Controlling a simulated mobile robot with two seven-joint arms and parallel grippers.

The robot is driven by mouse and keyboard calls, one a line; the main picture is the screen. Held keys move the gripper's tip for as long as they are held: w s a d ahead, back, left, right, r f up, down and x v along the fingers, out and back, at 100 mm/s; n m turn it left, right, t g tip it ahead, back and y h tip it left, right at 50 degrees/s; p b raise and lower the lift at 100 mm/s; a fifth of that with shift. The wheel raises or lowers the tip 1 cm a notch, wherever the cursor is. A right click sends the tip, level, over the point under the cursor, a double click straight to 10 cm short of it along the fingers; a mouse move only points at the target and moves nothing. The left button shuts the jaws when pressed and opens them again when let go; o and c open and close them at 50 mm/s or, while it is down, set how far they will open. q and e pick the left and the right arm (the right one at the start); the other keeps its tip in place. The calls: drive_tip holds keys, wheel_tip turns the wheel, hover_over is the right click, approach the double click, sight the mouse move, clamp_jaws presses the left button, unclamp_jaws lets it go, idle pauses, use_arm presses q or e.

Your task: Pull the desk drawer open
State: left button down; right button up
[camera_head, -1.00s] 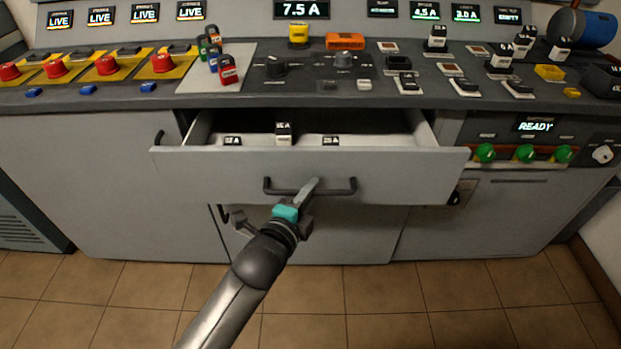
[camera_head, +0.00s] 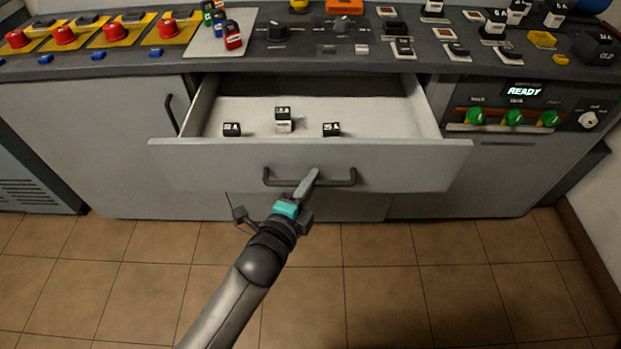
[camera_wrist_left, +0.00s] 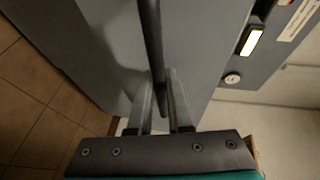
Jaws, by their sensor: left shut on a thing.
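The grey desk drawer (camera_head: 400,165) stands well out from the desk in the head view, its inside showing. Several labelled black-and-white blocks, such as the middle one (camera_head: 283,118), sit in it. Its dark bar handle (camera_head: 335,184) runs across the front. My left gripper (camera_head: 306,187) is shut on the handle near its middle. In the left wrist view the handle (camera_wrist_left: 152,45) passes between the two fingers (camera_wrist_left: 160,108). The right gripper is in neither view.
The desk top (camera_head: 380,70) above holds red buttons, switches and small blocks. A panel with green knobs (camera_head: 512,117) is right of the drawer. A cabinet handle (camera_head: 171,113) is at the left. The tiled floor (camera_head: 400,270) in front is clear.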

use_arm(q)
drive_tip(key=c, duration=1.1)
unclamp_jaws()
drive_tip(key=shift+s, duration=0.2)
drive_tip(key=p+v, duration=0.4)
drive_tip(key=v, duration=1.1)
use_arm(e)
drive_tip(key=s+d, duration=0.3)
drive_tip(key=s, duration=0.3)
use_arm(q)
drive_tip(key=shift+w, duration=0.1)
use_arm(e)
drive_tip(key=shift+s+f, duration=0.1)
